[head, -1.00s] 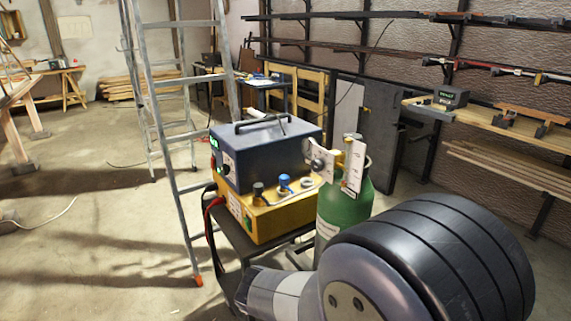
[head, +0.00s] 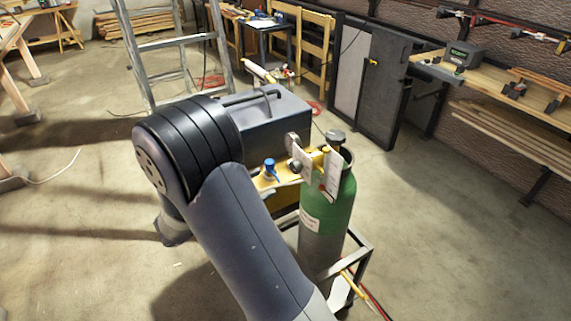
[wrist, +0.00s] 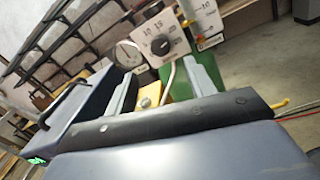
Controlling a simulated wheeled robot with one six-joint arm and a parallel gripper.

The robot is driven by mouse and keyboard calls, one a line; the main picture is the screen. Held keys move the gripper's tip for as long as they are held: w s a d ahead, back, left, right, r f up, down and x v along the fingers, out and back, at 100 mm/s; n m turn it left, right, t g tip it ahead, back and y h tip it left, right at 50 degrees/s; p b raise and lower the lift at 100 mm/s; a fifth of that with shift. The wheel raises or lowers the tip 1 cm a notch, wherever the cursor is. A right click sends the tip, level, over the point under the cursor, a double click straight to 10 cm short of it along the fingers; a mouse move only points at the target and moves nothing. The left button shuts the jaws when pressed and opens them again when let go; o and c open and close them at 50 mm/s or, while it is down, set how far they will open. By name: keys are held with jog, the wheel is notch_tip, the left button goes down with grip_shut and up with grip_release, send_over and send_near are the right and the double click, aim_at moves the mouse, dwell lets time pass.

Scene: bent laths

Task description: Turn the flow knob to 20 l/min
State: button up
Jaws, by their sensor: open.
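The flow knob (wrist: 160,45) is a small dark knob on a white plate (wrist: 151,30) with printed numbers, in the wrist view. Its exact setting is too small to read. A round gauge (wrist: 128,53) sits left of it, and a white flow scale (wrist: 206,18) stands to its right. My gripper (wrist: 160,72) is open, its two grey fingers apart and empty, pointing toward the knob without visibly touching it. In the head view the green gas cylinder (head: 326,215) carries the white plates (head: 333,172); my arm hides the gripper there.
A dark blue machine (head: 272,125) with a handle sits on a yellow unit (head: 266,181) with a blue knob (head: 269,167), left of the cylinder. The cylinder stands on a metal cart (head: 365,250). A ladder (head: 180,45) stands behind. Floor at the right is clear.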

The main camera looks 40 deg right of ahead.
aim_at(293, 169)
jog(key=d+p, duration=0.2)
jog(key=d, duration=0.7)
jog(key=shift+c, duration=0.5)
jog(key=c, duration=0.9)
jog(key=shift+o, duration=0.2)
jog(key=shift+w+r+n+p, duration=0.1)
jog(key=shift+r+n+p, duration=0.05)
jog(key=shift+n+p, duration=0.4)
jog(key=shift+n, duration=0.35)
jog(key=o, duration=1)
jog(key=shift+c, duration=0.2)
